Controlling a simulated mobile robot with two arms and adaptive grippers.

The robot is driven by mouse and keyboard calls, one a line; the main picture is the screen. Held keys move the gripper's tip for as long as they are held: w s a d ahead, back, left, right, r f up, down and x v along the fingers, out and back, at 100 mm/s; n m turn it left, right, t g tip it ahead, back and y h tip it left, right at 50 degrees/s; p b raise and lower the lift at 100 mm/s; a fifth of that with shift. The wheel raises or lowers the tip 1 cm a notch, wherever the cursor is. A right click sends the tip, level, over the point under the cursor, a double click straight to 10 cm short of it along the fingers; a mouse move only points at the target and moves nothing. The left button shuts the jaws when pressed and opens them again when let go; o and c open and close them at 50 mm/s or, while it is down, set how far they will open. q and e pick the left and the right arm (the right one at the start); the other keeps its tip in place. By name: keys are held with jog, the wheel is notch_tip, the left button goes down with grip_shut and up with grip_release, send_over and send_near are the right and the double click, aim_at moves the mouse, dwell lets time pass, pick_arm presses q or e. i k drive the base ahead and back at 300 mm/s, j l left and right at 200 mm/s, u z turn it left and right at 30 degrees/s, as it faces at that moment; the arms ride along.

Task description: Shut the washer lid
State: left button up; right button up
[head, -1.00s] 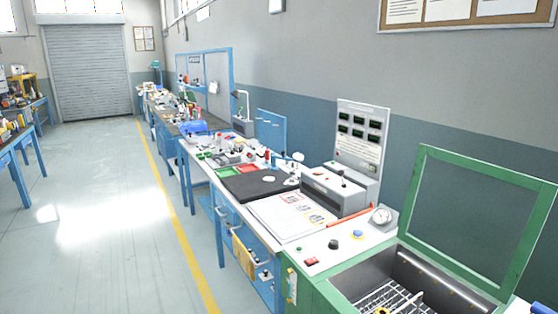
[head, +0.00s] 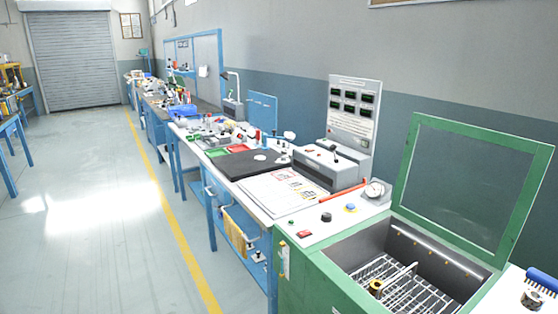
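The green washer (head: 312,277) stands at the lower right. Its lid (head: 463,185), a green frame around a dark see-through panel, is raised and leans back toward the wall. The open tub shows a wire basket (head: 425,292) with a brass-coloured part and a pale rod or tube in it. Neither of my grippers shows in the head view.
A control strip with a red switch (head: 304,233), a black knob (head: 326,217) and a gauge (head: 375,189) lies left of the tub. A blue workbench (head: 228,215) adjoins it. A dark round part (head: 532,299) stands at the right edge. The floor (head: 95,235) at left is clear.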

aim_at(543, 152)
jog(key=i+j, duration=0.2)
jog(key=i, duration=0.35)
jog(key=i+z, duration=0.15)
jog(key=z, duration=0.35)
jog(key=i+j+z, duration=0.1)
jog(key=z, duration=0.4)
jog(key=i+j+z, duration=0.1)
jog(key=j+z, duration=0.15)
jog(key=z, duration=0.2)
